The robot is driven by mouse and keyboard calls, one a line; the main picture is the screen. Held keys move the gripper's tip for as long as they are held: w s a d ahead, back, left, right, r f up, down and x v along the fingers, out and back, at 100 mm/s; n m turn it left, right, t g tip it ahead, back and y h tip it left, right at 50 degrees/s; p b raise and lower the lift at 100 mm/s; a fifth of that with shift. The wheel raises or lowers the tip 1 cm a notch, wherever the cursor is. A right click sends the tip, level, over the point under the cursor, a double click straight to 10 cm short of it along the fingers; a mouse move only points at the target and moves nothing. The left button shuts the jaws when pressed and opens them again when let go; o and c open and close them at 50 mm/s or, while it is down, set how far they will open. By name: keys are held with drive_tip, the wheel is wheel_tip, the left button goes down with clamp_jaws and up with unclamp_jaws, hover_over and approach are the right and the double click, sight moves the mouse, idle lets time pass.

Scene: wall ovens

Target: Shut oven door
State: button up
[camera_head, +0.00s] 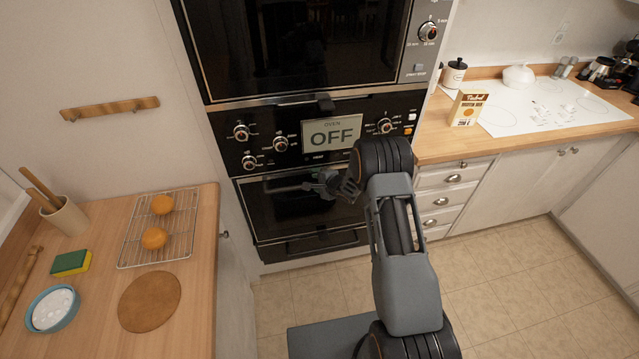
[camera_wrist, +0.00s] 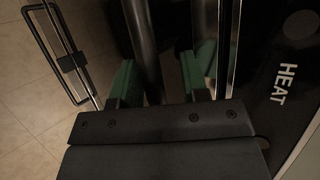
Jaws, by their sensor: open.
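The lower oven door (camera_head: 285,212) is a dark glass panel below the control panel. It looks upright and nearly flush; I cannot tell whether a small gap stays open. My gripper (camera_head: 328,181) is in front of the door's upper part, and my arm hides the door's right side. In the wrist view my gripper (camera_wrist: 159,78) is open, its two green-padded fingers apart. A dark round bar, seemingly the door handle (camera_wrist: 143,45), runs between the fingers' lines in that view. Contact cannot be told.
The control panel (camera_head: 333,134) reads OFF, with several knobs. A lower handle (camera_head: 312,243) sits beneath the door. A wooden counter (camera_head: 205,225) with a wire rack stands at left; drawers (camera_head: 437,200) and a hob (camera_head: 545,105) are at right. Tiled floor is open in front.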

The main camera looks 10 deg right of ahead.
drive_tip(key=b+v, duration=0.1)
drive_tip(key=v, duration=1.3)
drive_tip(key=shift+w+f, duration=0.1)
drive_tip(key=shift+w, duration=0.05)
